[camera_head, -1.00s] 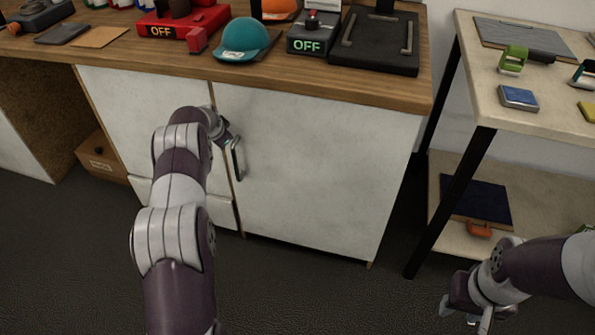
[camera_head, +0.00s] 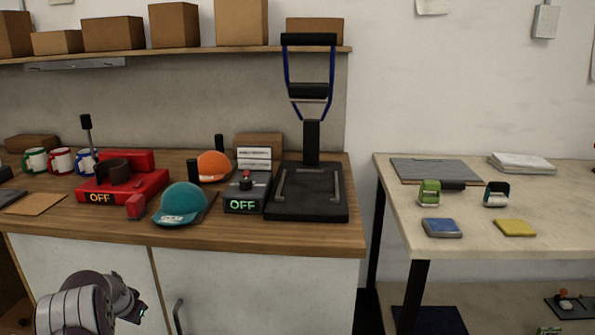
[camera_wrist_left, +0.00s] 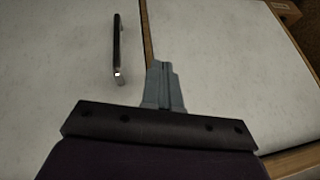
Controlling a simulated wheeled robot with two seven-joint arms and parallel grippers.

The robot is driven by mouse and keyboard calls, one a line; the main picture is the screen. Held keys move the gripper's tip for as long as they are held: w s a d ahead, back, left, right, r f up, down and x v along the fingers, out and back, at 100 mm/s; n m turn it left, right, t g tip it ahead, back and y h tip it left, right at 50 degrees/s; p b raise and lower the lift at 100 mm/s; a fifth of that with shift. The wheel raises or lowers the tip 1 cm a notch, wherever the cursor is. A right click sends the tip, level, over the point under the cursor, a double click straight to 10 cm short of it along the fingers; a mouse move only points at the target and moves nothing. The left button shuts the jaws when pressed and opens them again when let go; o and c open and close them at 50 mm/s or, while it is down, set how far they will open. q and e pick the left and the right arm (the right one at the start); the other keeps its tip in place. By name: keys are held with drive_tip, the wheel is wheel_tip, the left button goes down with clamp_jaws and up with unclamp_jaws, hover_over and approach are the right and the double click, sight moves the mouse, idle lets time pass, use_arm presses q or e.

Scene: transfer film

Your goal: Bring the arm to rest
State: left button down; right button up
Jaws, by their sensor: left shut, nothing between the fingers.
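My left arm shows at the lower left of the head view, in front of the white cabinet (camera_head: 255,290). My left gripper (camera_wrist_left: 163,75) is shut and empty in the left wrist view, its grey fingers together. It is apart from the dark cabinet handle (camera_wrist_left: 117,45), which stands to the left of the fingers in that view. The handle also shows at the bottom of the head view (camera_head: 178,316). Both cabinet doors look closed. My right gripper is out of view.
The wooden counter (camera_head: 290,235) carries a red press (camera_head: 120,185), a teal cap (camera_head: 182,203), an orange cap (camera_head: 213,166), a control box reading OFF (camera_head: 242,206) and a black heat press (camera_head: 305,207). A lighter table (camera_head: 480,240) with stamps stands right.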

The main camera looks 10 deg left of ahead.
use_arm(q)
drive_tip(key=s+d+r+n+g+h, duration=0.1)
drive_tip(key=s+d+r+g, duration=0.15)
drive_tip(key=s+d, duration=1.2)
drive_tip(key=s+d+r+n+g+h, duration=0.1)
drive_tip(key=s+d+g, duration=0.2)
drive_tip(key=s+d, duration=1.1)
drive_tip(key=d+r+p, duration=0.2)
drive_tip(key=r+p, duration=0.8)
drive_tip(key=r, duration=0.1)
drive_tip(key=w+d+r+m+t+p, duration=0.1)
drive_tip(key=r+p, duration=0.9)
drive_tip(key=r, duration=0.1)
drive_tip(key=shift+d, duration=0.35)
